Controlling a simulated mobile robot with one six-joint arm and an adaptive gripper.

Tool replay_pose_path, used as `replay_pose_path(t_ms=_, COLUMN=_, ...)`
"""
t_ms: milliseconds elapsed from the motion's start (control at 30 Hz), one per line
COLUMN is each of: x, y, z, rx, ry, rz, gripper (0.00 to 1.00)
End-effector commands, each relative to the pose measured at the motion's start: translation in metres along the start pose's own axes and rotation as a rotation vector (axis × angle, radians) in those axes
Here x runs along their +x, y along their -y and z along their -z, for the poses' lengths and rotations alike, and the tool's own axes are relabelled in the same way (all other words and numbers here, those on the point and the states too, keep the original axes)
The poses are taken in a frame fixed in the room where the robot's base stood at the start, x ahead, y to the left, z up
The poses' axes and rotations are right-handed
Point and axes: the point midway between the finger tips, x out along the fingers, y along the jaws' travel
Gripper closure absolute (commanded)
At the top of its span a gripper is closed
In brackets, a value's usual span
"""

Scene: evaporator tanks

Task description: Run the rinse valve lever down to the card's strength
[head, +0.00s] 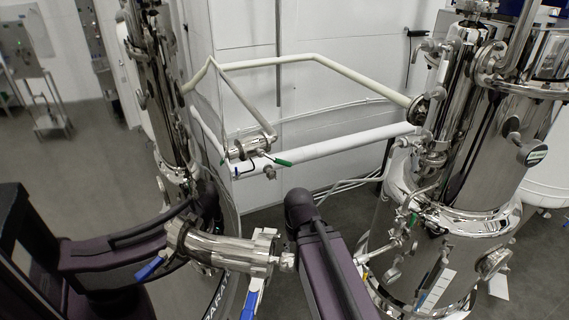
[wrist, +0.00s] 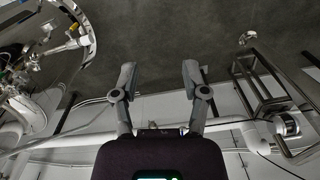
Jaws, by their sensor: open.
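My gripper (wrist: 158,78) shows in the wrist view with its two fingers spread and nothing between them. In the head view my arm crosses the lower part and I cannot make out the gripper. Several levers show in the head view: a green one (head: 283,162) on the pipe at centre, a blue one (head: 151,268) at lower left, and a blue one (head: 252,298) hanging below a steel pipe. I cannot tell which is the rinse valve lever. A white marked strip (head: 436,291), possibly the card, is on the right tank; its writing is too small to read.
A polished steel tank (head: 468,150) stands at right and another (head: 160,100) at left. White pipes (head: 320,143) run along the wall between them. The wrist view shows a metal frame (wrist: 262,85) at right, pipe fittings (wrist: 75,40) at left and bare grey floor between.

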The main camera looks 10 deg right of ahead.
Motion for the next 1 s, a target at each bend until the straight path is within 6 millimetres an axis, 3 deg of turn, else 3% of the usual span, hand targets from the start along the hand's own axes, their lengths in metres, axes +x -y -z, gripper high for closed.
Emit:
replay_pose_path(t_ms=267, x=-0.002, y=0.002, z=0.020, rx=-0.161, ry=0.010, rz=0.150, gripper=0.42)
replay_pose_path(t_ms=567, x=-0.019, y=0.001, z=0.059, rx=-0.513, ry=-0.098, rz=0.473, gripper=0.42)
replay_pose_path(t_ms=767, x=-0.043, y=-0.010, z=0.088, rx=-0.766, ry=-0.286, rz=0.670, gripper=0.42)
replay_pose_path(t_ms=1000, x=-0.081, y=-0.037, z=0.121, rx=-1.055, ry=-0.623, rz=0.832, gripper=0.42)
